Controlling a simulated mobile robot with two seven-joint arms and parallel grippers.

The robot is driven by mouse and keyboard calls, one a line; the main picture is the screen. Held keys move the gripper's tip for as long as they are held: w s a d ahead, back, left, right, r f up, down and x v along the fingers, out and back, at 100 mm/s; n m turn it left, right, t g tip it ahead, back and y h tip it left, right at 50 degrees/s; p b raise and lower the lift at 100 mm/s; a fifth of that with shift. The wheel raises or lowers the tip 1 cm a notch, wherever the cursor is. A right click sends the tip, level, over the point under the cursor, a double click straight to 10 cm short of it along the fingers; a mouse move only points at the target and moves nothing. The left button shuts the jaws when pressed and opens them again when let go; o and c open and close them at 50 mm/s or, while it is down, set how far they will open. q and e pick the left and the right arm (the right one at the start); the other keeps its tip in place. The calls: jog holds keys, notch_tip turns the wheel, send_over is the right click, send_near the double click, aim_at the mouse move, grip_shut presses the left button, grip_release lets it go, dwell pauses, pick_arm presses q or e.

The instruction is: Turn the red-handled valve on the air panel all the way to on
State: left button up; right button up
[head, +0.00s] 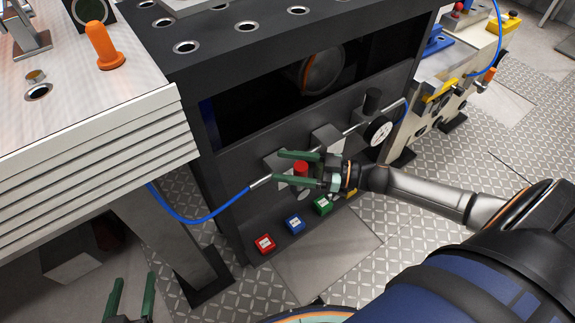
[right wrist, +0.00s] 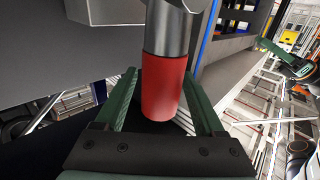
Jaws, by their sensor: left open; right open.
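The red valve handle (head: 301,168) is on the dark air panel (head: 232,160), close to the end of the blue hose. My right gripper (head: 279,166) is open at the panel, with its green fingers on either side of the red handle. The right wrist view shows the red handle (right wrist: 163,90) with a grey metal end, between the two open fingers (right wrist: 160,82). I cannot tell whether either finger touches it. My left gripper (head: 134,283) is open and empty at the bottom left, well away from the panel.
A pressure gauge (head: 378,131) sits right of the valve, below a black knob (head: 372,100). Red (head: 264,243), blue (head: 294,223) and green (head: 323,205) buttons line the lower ledge. A blue hose (head: 203,217) hangs at left. A workbench (head: 95,120) with an orange peg stands left.

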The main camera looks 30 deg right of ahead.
jog(key=shift+c, duration=0.3)
grip_shut()
dwell(0.3)
dwell(0.8)
